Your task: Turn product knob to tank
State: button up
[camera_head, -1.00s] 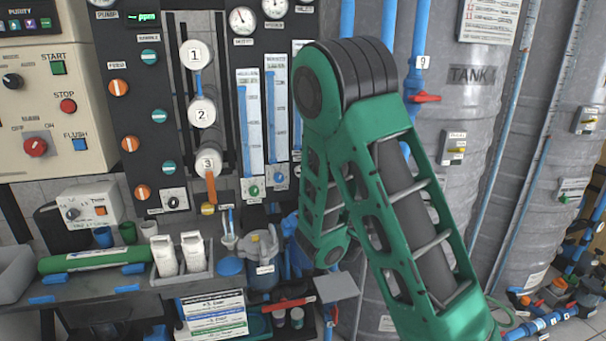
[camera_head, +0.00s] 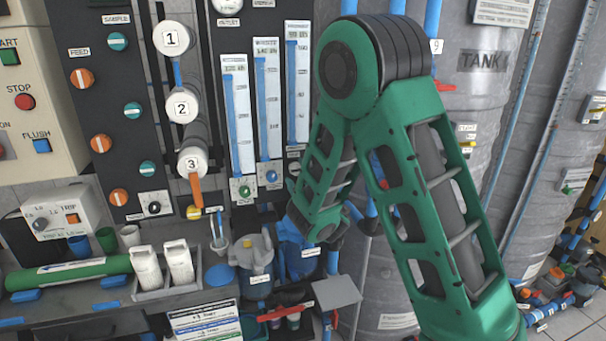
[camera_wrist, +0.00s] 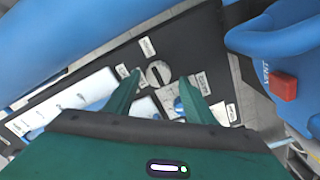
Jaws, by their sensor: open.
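In the wrist view a round grey knob (camera_wrist: 158,73) with a dark bar across its face sits on the dark panel (camera_wrist: 118,62). Small white labels lie around it, too small to read surely; I take it for the product knob. My gripper (camera_wrist: 159,77) is open and empty, its two green fingers reaching toward the panel on either side of the knob. I cannot tell how far the tips are from it. In the head view my green arm covers part of the panel's right side, and my gripper and this knob cannot be made out.
A blue fitting with a red tab (camera_wrist: 283,86) is close on the right in the wrist view; a thick blue pipe (camera_wrist: 60,40) crosses upper left. In the head view, flow tubes (camera_head: 268,110) stand left of my arm, the grey tank (camera_head: 490,130) right, a cluttered bench (camera_head: 70,325) lower left.

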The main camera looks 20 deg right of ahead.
jog(key=shift+w+d, duration=0.1)
jog(key=shift+d, duration=0.2)
